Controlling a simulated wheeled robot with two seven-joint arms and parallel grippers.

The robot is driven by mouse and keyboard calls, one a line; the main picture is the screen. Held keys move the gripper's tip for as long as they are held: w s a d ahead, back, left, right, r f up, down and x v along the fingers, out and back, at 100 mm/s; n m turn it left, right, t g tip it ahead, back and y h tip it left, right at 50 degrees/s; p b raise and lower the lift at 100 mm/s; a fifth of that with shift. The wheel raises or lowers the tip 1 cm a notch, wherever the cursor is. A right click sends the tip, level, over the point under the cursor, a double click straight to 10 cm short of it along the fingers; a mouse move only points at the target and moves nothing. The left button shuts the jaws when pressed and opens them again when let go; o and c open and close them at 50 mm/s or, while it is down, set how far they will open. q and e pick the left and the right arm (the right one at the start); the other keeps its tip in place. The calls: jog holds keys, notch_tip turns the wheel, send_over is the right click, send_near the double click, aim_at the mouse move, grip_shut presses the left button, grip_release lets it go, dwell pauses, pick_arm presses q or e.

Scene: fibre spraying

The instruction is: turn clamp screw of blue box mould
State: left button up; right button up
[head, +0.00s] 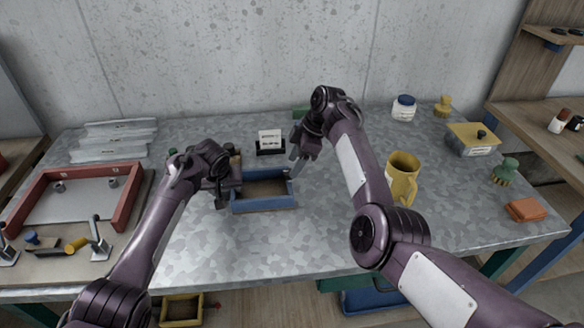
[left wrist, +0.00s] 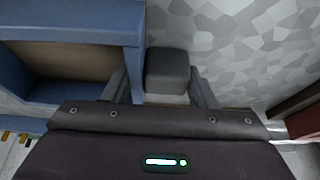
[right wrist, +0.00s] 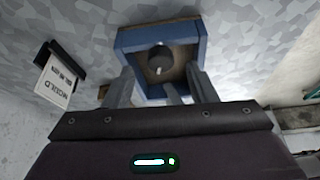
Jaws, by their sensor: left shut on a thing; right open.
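The blue box mould (head: 264,205) stands on the grey table between my grippers; it also shows in the left wrist view (left wrist: 75,22) and the right wrist view (right wrist: 128,42). A dark round clamp screw knob (right wrist: 160,58) is at the box, in front of my open, empty right gripper (right wrist: 158,82). In the head view my right gripper (head: 293,160) is at the box's right end. My left gripper (left wrist: 162,85) is shut on a dark grey block (left wrist: 167,68) beside the box; in the head view this gripper (head: 222,194) is at the box's left end.
A small sign (head: 270,138) stands behind the box. A red frame (head: 75,172) with loose tools before it is at the left. A yellow mug (head: 402,178), a lidded yellow box (head: 473,140) and a white jar (head: 404,108) are at the right. The front middle is clear.

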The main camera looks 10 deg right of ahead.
jog(key=shift+x, duration=1.4)
jog(key=shift+c, duration=0.4)
jog(key=c, duration=0.9)
